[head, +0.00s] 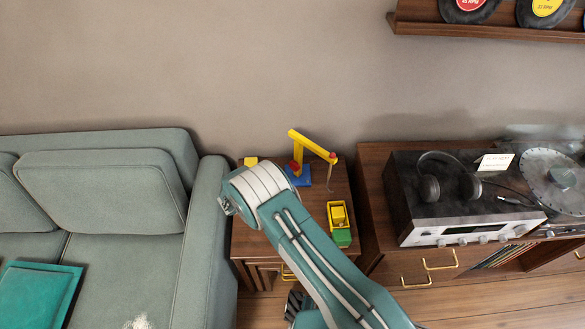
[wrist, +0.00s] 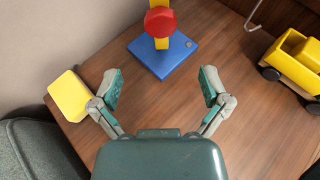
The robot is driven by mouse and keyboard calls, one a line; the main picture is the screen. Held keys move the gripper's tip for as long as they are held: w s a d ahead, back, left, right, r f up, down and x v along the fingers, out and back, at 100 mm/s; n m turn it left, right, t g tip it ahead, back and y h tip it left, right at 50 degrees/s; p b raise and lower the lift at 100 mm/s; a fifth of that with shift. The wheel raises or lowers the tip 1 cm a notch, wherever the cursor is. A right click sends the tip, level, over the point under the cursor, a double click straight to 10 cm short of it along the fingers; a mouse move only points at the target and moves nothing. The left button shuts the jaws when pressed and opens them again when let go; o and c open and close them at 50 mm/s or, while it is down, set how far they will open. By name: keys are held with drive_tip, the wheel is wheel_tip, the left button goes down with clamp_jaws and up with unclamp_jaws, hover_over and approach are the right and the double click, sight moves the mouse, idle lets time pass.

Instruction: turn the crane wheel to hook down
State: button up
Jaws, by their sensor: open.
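The toy crane stands on the wooden side table, with a blue base (head: 300,177), a yellow boom (head: 312,145) slanting down to the right, and a red wheel (head: 295,166) on its post. In the wrist view the red wheel (wrist: 160,22) is at the top centre, above the blue base (wrist: 162,56). The grey hook (wrist: 252,16) hangs at the upper right, its lower end curved. My gripper (wrist: 161,86) is open and empty, its fingers spread on this side of the base, apart from the wheel. In the head view my arm hides the fingers.
A yellow block (wrist: 68,95) lies left of my gripper near the table edge. A yellow toy truck (wrist: 296,62) stands at the right. A green sofa (head: 205,230) borders the table's left; a record-player cabinet (head: 372,190) stands right. Bare tabletop lies between crane and truck.

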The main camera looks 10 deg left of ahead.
sight(293, 168)
drive_tip(key=x, duration=1)
drive_tip(key=shift+w+d+f, duration=0.1)
drive_tip(key=shift+w+d, duration=0.05)
drive_tip(key=shift+w, duration=0.1)
drive_tip(key=c, duration=1.1)
